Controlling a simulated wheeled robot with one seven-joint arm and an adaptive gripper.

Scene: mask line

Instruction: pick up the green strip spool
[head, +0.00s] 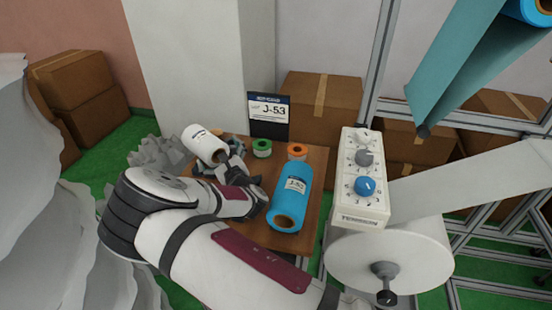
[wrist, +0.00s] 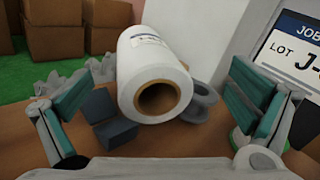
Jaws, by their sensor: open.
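The green strip spool (head: 262,148) is a small ring on the wooden table, in front of the job sign in the head view. In the wrist view only a green edge of it (wrist: 238,142) shows at the lower right, mostly hidden behind the right finger. My gripper (head: 222,158) is low over the table's left part, left of the green spool. In the wrist view its fingers (wrist: 160,85) are spread wide, with nothing held. A white roll (wrist: 155,70) with a brown core lies ahead, seen between the fingers.
An orange spool (head: 297,151) sits right of the green one. A large blue roll (head: 293,195) lies on the table's right side. A grey ring (wrist: 203,97) and dark blocks (wrist: 112,120) lie near the white roll. The job sign (head: 268,115) stands behind.

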